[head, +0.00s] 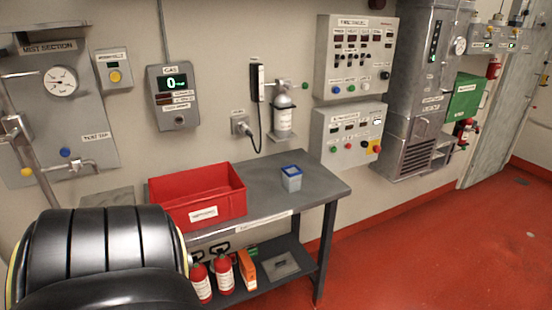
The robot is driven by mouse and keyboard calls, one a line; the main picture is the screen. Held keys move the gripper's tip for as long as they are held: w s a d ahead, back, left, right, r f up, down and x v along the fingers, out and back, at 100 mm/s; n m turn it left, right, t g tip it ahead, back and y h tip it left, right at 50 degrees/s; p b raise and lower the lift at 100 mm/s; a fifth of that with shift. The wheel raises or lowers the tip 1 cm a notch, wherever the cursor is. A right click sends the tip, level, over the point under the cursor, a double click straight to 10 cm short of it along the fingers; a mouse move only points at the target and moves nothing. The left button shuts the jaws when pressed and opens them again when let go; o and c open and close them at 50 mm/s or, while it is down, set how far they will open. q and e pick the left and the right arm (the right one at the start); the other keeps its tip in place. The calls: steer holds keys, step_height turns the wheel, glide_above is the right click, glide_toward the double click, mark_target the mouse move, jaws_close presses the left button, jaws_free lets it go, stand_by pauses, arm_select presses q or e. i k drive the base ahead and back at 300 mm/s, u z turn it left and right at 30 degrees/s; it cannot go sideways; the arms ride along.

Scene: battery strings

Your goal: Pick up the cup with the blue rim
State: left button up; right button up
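The cup with the blue rim (291,178) stands upright on the right part of the grey table (318,188). It is a small grey, squarish cup, and its blue rim faces up. Nothing touches it in view. A large black rounded part fills the lower left corner of the head view and appears to be part of my arm. No fingertips of either gripper show in the head view.
A red bin (236,204) stands left of the cup on the table. Red extinguishers (224,274) and an orange box (246,268) sit on the lower shelf. Control panels (347,136) hang on the wall behind. The red floor (430,250) to the right is clear.

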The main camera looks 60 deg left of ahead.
mark_target(292, 179)
steer(key=u, duration=2.55)
steer(key=k, duration=0.1)
steer(key=z, duration=0.7)
